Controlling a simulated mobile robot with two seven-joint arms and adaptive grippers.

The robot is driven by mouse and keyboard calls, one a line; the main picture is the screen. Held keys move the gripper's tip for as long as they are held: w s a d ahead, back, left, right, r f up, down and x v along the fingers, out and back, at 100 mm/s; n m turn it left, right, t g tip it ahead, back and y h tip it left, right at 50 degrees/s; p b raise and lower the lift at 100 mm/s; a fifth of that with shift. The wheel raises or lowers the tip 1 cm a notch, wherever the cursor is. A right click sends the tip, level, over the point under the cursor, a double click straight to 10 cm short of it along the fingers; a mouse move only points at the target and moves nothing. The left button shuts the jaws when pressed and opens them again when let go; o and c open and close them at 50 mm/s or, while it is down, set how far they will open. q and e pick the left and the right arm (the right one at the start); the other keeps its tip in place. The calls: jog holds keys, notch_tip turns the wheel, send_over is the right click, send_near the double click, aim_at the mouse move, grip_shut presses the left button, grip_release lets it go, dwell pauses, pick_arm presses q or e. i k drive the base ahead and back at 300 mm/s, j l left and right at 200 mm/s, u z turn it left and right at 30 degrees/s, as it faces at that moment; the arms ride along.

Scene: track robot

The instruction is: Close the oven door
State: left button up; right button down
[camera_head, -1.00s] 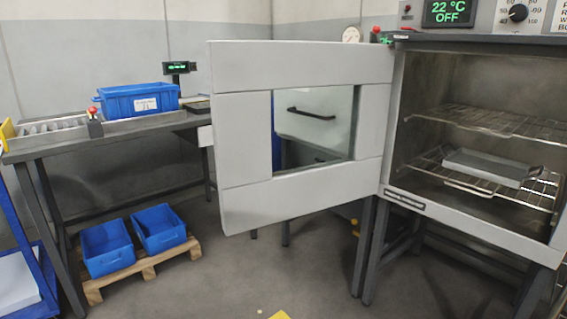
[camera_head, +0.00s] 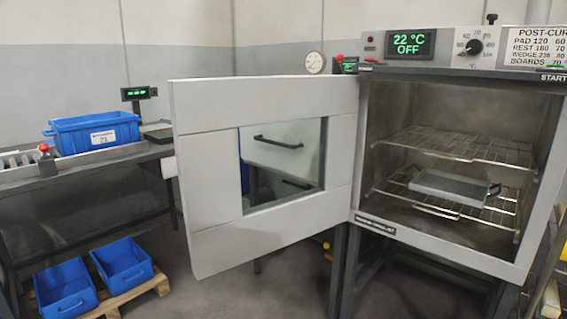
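The oven (camera_head: 368,215) stands at the right on dark legs. Its grey door (camera_head: 262,100) is hinged at the oven's left edge and stands wide open toward the left. The door has a glass window (camera_head: 284,160), through which dark handles show. Inside the oven are two wire racks (camera_head: 465,146). A flat grey tray (camera_head: 447,186) with handles lies on the lower rack. The display (camera_head: 408,43) on top reads 22 °C OFF. Neither of my grippers is in view.
A dark workbench (camera_head: 85,172) at the left bears a blue crate (camera_head: 95,135) and a small display (camera_head: 137,94). Two blue bins (camera_head: 65,288) sit on a wooden pallet (camera_head: 135,294) on the floor. Floor between pallet and oven legs looks clear.

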aim_at(207, 113)
jog(key=i+j+z, duration=0.45)
jog(key=j, duration=0.15)
jog(key=i+j+z, duration=0.25)
jog(key=j+z, duration=0.25)
jog(key=j, duration=0.25)
jog(key=i+j+z, duration=0.15)
jog(key=j+z, duration=0.3)
jog(key=j, duration=0.35)
jog(key=j+z, duration=0.45)
jog(key=j, duration=0.4)
jog(key=k+j+z, duration=0.1)
jog(key=j+z, duration=0.4)
jog(key=j, duration=0.4)
jog(key=k+l+u, duration=0.25)
jog(key=k, duration=0.35)
jog(key=j, duration=0.15)
